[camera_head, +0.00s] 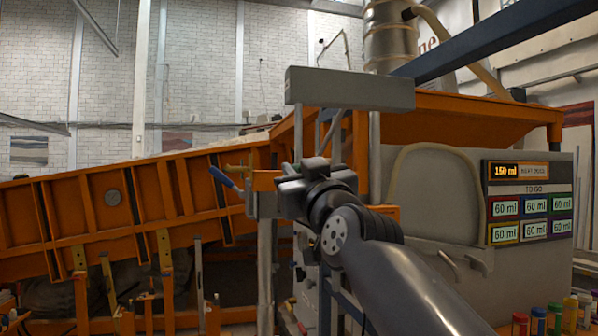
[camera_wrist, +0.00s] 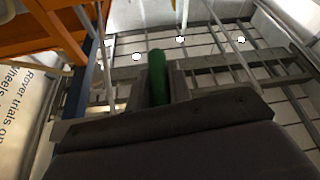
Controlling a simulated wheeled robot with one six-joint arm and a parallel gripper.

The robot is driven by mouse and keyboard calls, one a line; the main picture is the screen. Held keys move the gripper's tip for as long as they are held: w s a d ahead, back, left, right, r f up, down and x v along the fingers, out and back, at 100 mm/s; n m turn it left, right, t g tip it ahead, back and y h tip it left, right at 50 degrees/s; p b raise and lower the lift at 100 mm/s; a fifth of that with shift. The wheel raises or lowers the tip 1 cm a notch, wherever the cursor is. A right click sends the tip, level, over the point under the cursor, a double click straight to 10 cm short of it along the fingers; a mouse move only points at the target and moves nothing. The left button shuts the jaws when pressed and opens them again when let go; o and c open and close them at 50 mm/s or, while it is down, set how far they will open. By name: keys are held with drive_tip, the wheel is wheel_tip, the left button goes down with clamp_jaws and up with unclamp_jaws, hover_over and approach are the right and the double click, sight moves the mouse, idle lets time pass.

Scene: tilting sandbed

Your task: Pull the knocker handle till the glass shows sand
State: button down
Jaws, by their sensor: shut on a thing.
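A green, round-ended handle (camera_wrist: 157,78) stands between the jaws of my gripper (camera_wrist: 160,90) in the wrist view. It looks like the knocker handle. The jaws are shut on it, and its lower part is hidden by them.
The orange sandbed (camera_head: 140,205) slopes down to the left. A blue-ended lever (camera_head: 222,177) sticks out left of my gripper. A grey cabinet (camera_head: 430,200) with a panel reading "150 ml" and several "60 ml" tiles (camera_head: 535,205) stands right. Coloured bottles (camera_head: 555,316) are at lower right.

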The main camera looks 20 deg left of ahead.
wheel_tip(320, 180, down, 5)
drive_tip(key=b, duration=0.4)
drive_tip(key=shift+w+a+r, duration=0.1)
drive_tip(key=shift+a, duration=0.05)
drive_tip(key=c, duration=1.8)
unclamp_jaws()
drive_tip(key=shift+o, duration=1)
drive_tip(key=o, duration=0.3)
drive_tip(key=shift+r, duration=0.15)
